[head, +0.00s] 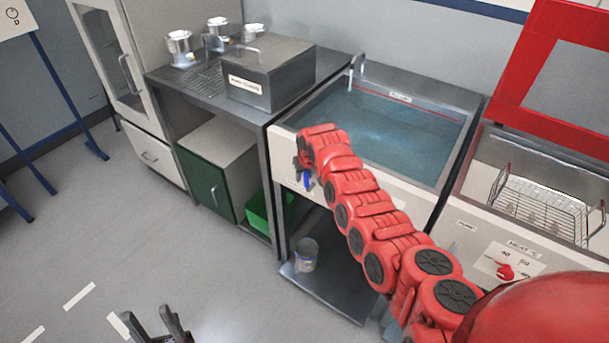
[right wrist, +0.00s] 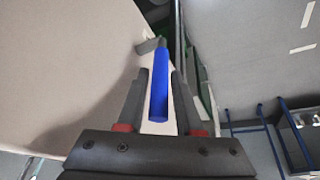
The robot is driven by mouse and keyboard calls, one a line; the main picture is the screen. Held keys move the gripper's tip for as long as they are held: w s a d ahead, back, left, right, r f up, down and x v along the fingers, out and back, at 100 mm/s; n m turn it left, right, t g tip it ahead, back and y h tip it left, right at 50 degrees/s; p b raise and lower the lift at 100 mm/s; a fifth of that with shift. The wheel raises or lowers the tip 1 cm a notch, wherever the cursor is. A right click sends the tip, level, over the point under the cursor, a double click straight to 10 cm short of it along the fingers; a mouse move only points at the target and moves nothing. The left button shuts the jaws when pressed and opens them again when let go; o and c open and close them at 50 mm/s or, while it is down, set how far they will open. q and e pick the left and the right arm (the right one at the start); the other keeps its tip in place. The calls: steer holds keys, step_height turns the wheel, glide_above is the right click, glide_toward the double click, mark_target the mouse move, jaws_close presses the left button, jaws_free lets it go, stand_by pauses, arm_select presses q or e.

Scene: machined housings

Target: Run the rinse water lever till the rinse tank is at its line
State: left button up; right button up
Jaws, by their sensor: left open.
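The rinse tank (head: 456,170) holds blue-green water (head: 385,130). A thin red line runs along its inner back wall near the label, a little above the water surface. The blue rinse water lever (head: 306,181) is on the tank's front panel, partly hidden by my right arm. In the right wrist view the lever (right wrist: 159,85) lies between the two fingers of my right gripper (right wrist: 159,100), with small gaps on both sides. My right gripper (head: 302,178) is open around it. My left gripper (head: 162,325) is open and empty, low over the floor.
A heated tank with a wire basket (head: 545,205) and raised red lid (head: 560,70) stands at right. A bench with a grey box (head: 270,75) stands at left. A tin (head: 306,255) sits on the shelf below.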

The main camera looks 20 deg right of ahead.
steer(key=shift+w+f, duration=0.1)
steer(key=shift+f, duration=0.2)
jaws_close()
stand_by(1.5)
